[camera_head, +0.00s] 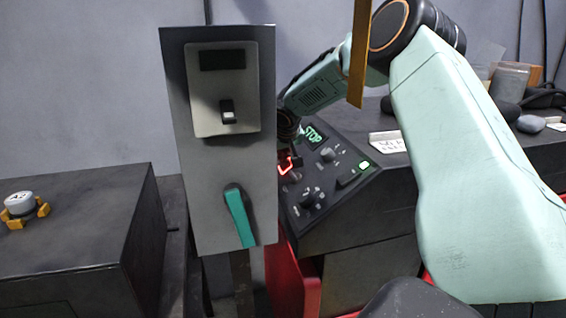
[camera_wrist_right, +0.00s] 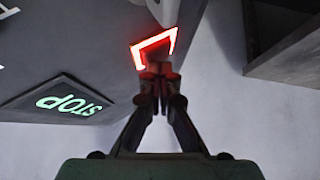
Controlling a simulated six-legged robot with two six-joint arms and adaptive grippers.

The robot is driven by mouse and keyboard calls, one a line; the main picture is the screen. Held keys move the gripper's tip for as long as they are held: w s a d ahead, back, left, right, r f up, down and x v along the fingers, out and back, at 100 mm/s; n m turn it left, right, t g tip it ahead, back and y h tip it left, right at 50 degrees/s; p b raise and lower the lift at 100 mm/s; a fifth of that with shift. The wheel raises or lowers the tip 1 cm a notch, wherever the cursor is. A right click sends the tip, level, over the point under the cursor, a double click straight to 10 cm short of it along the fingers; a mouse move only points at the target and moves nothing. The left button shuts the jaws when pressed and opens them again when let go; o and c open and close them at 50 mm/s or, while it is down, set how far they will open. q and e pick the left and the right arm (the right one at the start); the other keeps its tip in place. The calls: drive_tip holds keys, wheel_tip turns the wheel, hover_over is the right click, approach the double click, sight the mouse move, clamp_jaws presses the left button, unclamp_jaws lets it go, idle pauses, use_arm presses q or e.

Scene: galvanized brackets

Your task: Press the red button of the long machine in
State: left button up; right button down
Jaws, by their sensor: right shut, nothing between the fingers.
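The long machine (camera_head: 356,228) is a dark console with a sloped control panel, right of the grey upright box in the head view. Its red button shows as a bright red lit outline (camera_head: 288,164) at the panel's left edge, and also in the right wrist view (camera_wrist_right: 153,44). My right gripper (camera_wrist_right: 156,72) is shut and empty, its fingertips at the lower edge of the red outline. The tips glow reddish and cover part of the button; whether they touch it I cannot tell. In the head view the grey box partly hides this gripper. My left gripper is not in view.
A green STOP display (camera_head: 314,135) and several knobs sit near the button. A yellow-and-white part (camera_head: 20,205) lies on a dark cabinet at left.

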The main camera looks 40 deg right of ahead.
idle(0.5)
drive_tip(key=shift+a+r, duration=0.2)
drive_tip(key=w+a+r+p, duration=0.1)
drive_tip(key=a+r+p, duration=0.1)
drive_tip(key=r, duration=0.3)
drive_tip(key=shift+w+a+p, duration=0.3)
drive_tip(key=shift+w+a, duration=0.1)
drive_tip(key=shift+a, duration=0.25)
drive_tip(key=shift+a, duration=0.1)
idle(0.4)
drive_tip(key=shift+f, duration=0.15)
idle(0.3)
